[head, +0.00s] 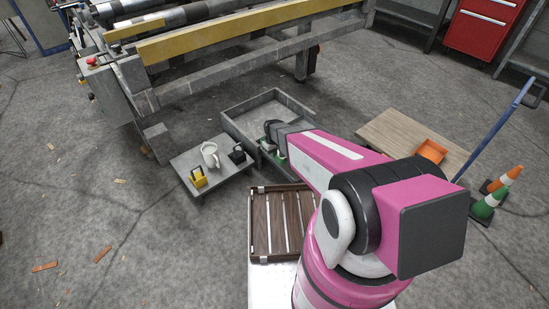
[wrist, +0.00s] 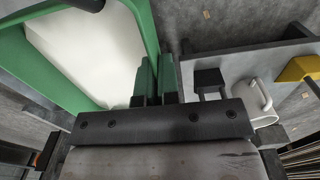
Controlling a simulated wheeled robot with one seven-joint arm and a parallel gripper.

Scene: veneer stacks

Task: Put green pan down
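The green pan (wrist: 155,35) has a green rim and a white inside, and it fills the left of the wrist view, cut off by the edge. In the head view only a small green part (head: 282,155) shows, mostly hidden by my arm, by the near side of the grey open tray (head: 240,131). My gripper (wrist: 157,75) has its fingers close together at the pan's rim and appears shut on it. In the head view my gripper's dark body is at the tray; its fingertips are hidden. I cannot tell whether the pan touches anything below.
A low grey platform (head: 220,180) left of the tray holds a white jug (head: 210,154), a yellow block-like item (head: 198,177) and a black one (head: 237,155). A slatted wooden crate (head: 262,225) is nearer. An orange bin (head: 432,151) lies on a wooden board (head: 395,130); cones (head: 487,205) stand right.

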